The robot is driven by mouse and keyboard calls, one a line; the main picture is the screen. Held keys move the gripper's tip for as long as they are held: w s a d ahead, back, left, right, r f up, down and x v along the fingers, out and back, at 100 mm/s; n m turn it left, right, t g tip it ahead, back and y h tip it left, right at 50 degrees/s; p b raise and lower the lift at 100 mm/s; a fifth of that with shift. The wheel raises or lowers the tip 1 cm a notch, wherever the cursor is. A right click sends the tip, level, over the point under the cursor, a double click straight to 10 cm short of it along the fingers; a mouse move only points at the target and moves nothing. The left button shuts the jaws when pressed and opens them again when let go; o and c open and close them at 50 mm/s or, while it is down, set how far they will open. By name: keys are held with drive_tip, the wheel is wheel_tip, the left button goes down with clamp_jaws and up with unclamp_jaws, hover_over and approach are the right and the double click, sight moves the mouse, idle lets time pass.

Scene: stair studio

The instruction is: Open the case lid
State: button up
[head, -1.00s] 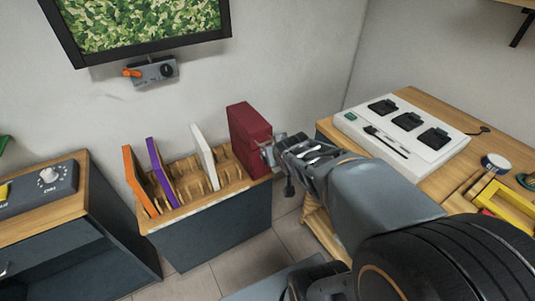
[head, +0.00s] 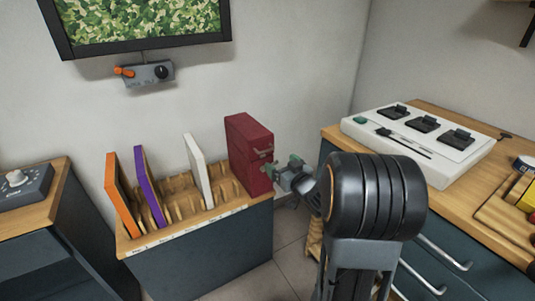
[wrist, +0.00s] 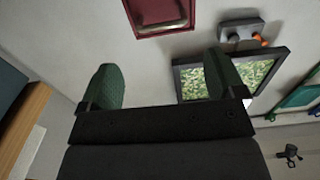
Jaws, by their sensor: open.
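The dark red case (head: 248,155) stands upright at the right end of a wooden slotted rack. A small metal fitting shows on its right face. In the wrist view its red face (wrist: 147,28) shows at the top edge, cut off, with a pale handle-like part on it. My gripper (head: 284,167) is beside the case's right face in the head view. I cannot tell whether a finger touches the case.
The slotted rack (head: 178,208) also holds an orange, a purple and a white panel. A wooden-topped cabinet (head: 450,195) with a white charger unit (head: 415,150) stands at right. A screen (head: 145,20) and a grey control box (head: 150,74) are on the wall.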

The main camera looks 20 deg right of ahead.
drive_tip(key=w, duration=0.6)
drive_tip(key=w+a+b, duration=0.1)
drive_tip(key=w, duration=0.2)
drive_tip(key=shift+w, duration=0.25)
